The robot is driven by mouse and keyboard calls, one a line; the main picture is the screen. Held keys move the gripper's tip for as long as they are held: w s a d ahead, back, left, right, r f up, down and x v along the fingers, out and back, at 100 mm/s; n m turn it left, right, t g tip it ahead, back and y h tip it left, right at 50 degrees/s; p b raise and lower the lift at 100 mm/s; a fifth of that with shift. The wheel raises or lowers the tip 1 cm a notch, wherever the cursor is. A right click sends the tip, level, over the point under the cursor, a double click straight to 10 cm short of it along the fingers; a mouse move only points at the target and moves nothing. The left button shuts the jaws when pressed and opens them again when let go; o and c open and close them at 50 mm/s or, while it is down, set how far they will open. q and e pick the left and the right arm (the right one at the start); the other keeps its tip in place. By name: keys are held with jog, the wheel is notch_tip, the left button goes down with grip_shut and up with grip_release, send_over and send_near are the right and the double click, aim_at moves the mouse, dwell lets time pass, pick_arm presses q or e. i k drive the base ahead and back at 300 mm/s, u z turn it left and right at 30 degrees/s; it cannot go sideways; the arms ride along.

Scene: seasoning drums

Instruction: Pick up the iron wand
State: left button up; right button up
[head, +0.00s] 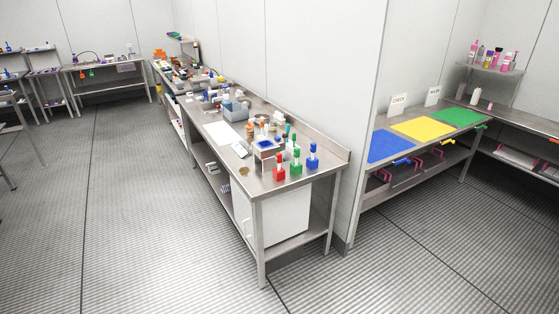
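I cannot pick out the iron wand in the head view. Many small items crowd the long steel bench (300,189), and most are too small to tell apart. Red (279,169), green (296,161) and blue (312,156) blocky items with narrower tops stand at the bench's near end. A grey box-like item with a blue top (267,147) stands just behind them. Neither of my grippers is in view.
A wall divides the long bench from another steel table with blue (390,146), yellow (420,128) and green (458,117) mats. A shelf with bottles (490,65) hangs at the far right. The ribbed floor (140,220) left of the bench is clear.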

aim_at(278, 156)
jog(key=z, duration=0.5)
jog(key=k, duration=0.6)
jog(key=z, duration=0.65)
jog(key=i, duration=1.5)
jog(key=u, duration=0.5)
jog(key=i, duration=1)
jog(key=u, duration=1.5)
jog(key=i, duration=0.75)
jog(key=u, duration=0.6)
